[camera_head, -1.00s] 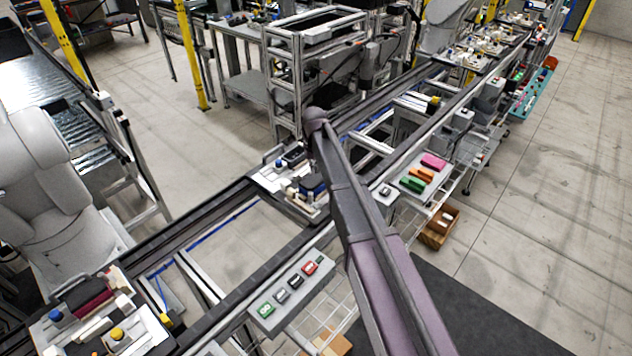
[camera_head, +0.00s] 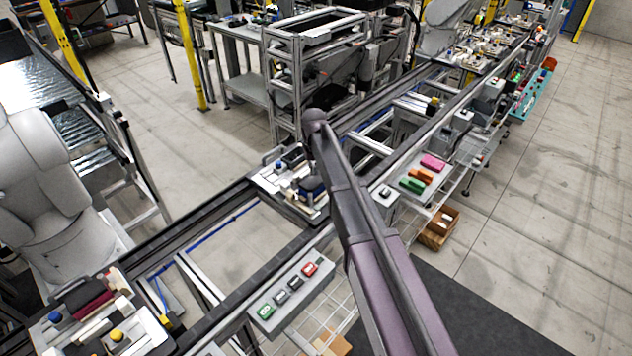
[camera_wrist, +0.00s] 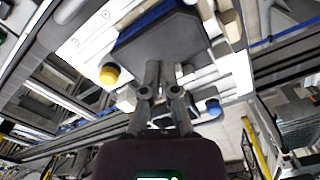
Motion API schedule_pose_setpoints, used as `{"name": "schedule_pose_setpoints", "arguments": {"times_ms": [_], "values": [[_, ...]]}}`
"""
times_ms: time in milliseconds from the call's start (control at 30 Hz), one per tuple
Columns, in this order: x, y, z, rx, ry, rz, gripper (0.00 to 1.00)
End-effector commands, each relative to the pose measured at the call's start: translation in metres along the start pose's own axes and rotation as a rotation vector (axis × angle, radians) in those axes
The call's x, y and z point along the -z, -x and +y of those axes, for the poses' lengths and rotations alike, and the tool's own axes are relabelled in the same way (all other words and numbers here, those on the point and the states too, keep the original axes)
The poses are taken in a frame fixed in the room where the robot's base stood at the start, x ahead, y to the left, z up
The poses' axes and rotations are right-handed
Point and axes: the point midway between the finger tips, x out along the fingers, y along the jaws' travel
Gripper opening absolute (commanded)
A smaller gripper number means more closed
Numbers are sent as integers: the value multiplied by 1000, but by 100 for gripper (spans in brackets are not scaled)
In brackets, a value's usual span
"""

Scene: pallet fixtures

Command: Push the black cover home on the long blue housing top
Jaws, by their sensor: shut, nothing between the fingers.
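The black cover (camera_wrist: 160,45) is a broad dark plate at the top middle of the wrist view. It lies over the long blue housing top (camera_wrist: 152,17), whose blue edge shows along the cover's far side. My gripper (camera_wrist: 161,68) is shut and empty, with its fingertips at the cover's near edge. I cannot tell whether they touch it. Whether the cover sits flush is hidden. In the head view, a blue part (camera_head: 312,188) shows on the pallet beside my arm, which hides my fingertips.
The light pallet (camera_head: 268,180) sits on the conveyor rails. A yellow knob (camera_wrist: 109,75) and a blue knob (camera_wrist: 213,107) flank my gripper. A grey shelf (camera_head: 290,312) with several small parts and a tray with pink, orange and green blocks (camera_head: 422,173) stand nearer.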

Motion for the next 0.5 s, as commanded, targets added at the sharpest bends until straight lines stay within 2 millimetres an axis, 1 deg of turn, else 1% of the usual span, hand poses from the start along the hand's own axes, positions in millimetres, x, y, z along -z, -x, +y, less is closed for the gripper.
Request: {"name": "schedule_pose_setpoints", "arguments": {"times_ms": [267, 500], "values": [[0, 0, 0, 0, 0, 0, 0], [0, -5, 0, 0, 1, 0, 0]]}}
